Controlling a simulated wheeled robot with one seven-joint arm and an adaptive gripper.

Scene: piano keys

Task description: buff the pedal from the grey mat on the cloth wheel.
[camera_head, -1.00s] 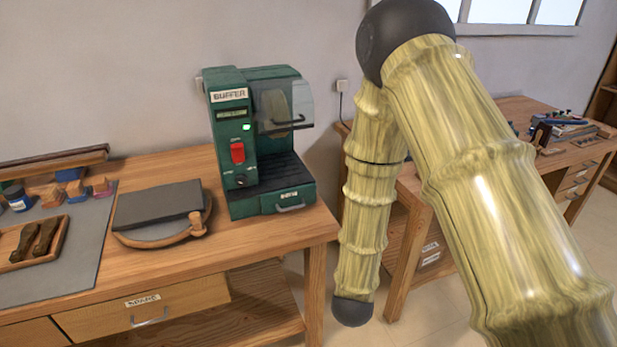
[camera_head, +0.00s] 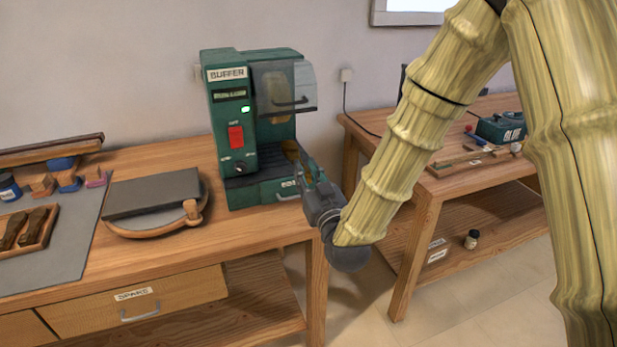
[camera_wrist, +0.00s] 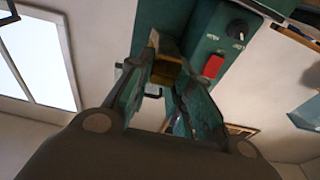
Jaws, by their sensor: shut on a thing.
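My gripper (camera_head: 308,168) is shut on a brass-coloured piece, which looks like the pedal (camera_head: 290,150), at the front of the green buffer (camera_head: 229,130). In the wrist view the pedal (camera_wrist: 165,70) shows between the fingertips (camera_wrist: 166,58), with the buffer's front (camera_wrist: 207,45) close behind. The rest of the pedal is hidden by the fingers. The buffer has a clear hood (camera_head: 286,90), a red switch (camera_head: 236,137) and a lit green lamp (camera_head: 245,109). The cloth wheel is hard to make out behind the hood. The grey mat (camera_head: 70,255) lies at the left.
A wooden tray (camera_head: 50,236) with dark pieces lies on the mat. The bench's (camera_head: 245,228) front right is clear. A second bench (camera_head: 440,190) with tools stands right, across a floor gap.

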